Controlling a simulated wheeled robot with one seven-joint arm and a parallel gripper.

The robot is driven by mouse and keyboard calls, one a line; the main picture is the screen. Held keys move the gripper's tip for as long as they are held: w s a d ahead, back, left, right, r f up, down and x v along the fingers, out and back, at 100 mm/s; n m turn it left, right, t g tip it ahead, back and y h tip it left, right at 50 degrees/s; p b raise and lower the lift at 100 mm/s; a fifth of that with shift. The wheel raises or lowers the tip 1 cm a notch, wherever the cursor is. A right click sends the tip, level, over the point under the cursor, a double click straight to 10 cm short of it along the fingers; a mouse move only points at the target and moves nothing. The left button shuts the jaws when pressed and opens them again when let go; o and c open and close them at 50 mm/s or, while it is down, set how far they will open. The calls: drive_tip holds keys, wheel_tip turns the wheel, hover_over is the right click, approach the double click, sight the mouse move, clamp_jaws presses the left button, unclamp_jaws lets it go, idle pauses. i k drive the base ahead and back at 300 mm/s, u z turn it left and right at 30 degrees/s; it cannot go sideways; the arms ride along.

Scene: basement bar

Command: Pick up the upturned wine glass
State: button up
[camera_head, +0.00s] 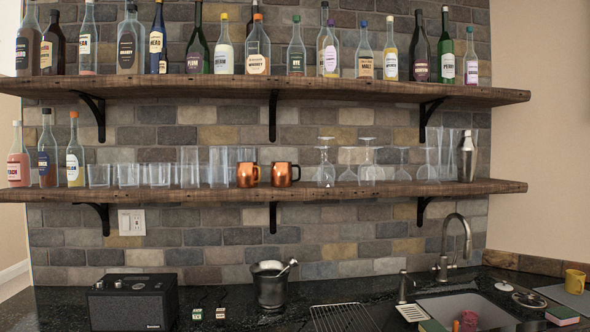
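Several clear stemmed glasses stand upside down toward the right of the lower wooden shelf (300,191), their bases up. One upturned glass (326,172) is just right of the copper mugs. Others are an upturned glass (368,170) with a wide base on top and an upturned glass (401,172) further right. They are transparent and partly blend into the brick wall, so I cannot tell exactly which are wine glasses. My gripper is not in view.
Two copper mugs (285,173) stand left of the stemmed glasses, a steel shaker (467,157) to their right. Bottles line the upper shelf (300,89) above.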

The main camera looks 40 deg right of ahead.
sight(367, 172)
drive_tip(key=z, duration=1.55)
